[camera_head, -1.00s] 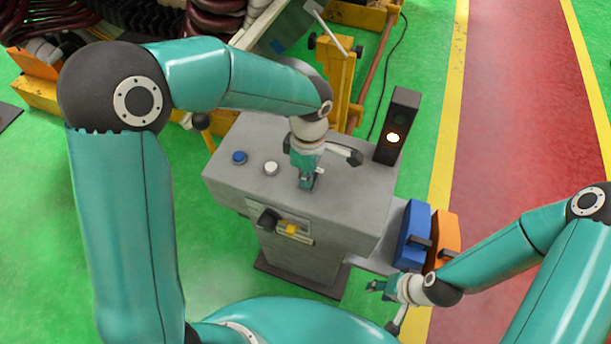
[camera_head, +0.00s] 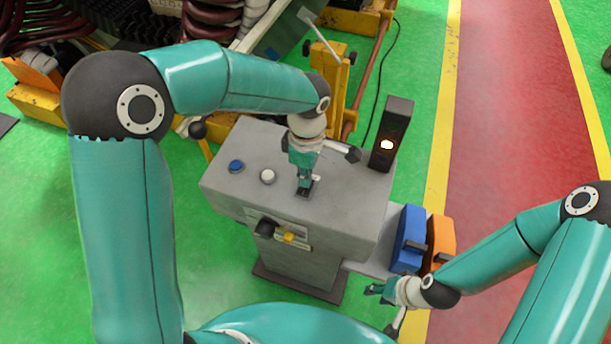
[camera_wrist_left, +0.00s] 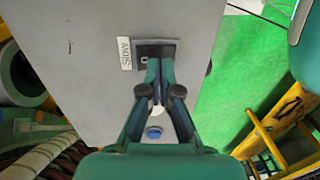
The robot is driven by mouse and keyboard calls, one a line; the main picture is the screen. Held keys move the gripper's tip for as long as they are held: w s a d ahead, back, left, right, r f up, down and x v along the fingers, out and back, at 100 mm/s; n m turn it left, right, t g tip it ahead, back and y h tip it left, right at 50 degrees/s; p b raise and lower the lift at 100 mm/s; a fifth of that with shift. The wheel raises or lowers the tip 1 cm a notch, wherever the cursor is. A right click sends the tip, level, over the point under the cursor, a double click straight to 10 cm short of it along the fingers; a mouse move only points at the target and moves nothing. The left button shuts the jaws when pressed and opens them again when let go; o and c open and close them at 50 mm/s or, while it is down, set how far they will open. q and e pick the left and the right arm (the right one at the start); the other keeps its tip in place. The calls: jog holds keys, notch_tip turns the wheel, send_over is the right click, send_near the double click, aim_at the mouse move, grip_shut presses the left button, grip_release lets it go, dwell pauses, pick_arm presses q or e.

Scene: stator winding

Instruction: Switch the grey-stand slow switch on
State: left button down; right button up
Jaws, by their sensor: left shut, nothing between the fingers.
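The grey stand (camera_head: 340,205) is in the middle of the head view. Its slow switch is a small dark plate (camera_wrist_left: 170,46) beside a white label reading "Slow" in the left wrist view. In the head view the dark plate (camera_head: 302,193) shows at the left fingertips. My left gripper (camera_head: 305,182) points down at the stand's top, shut and empty. In the left wrist view its fingertips (camera_wrist_left: 158,66) are at the plate's near edge and partly cover it; contact cannot be told. My right gripper (camera_head: 373,289) is right of the stand's base, its fingers too small to judge.
A blue button (camera_head: 236,166) and a white button (camera_head: 268,176) are left of my left gripper. A signal lamp box (camera_head: 393,125) with a lit lamp stands at the right rear.

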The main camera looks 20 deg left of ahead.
aim_at(302, 193)
pick_arm(q)
notch_tip(302, 193, up, 12)
jog(key=s, duration=0.1)
jog(key=shift+s+r, duration=0.2)
jog(key=shift+s, duration=0.15)
jog(key=shift+a, duration=0.1)
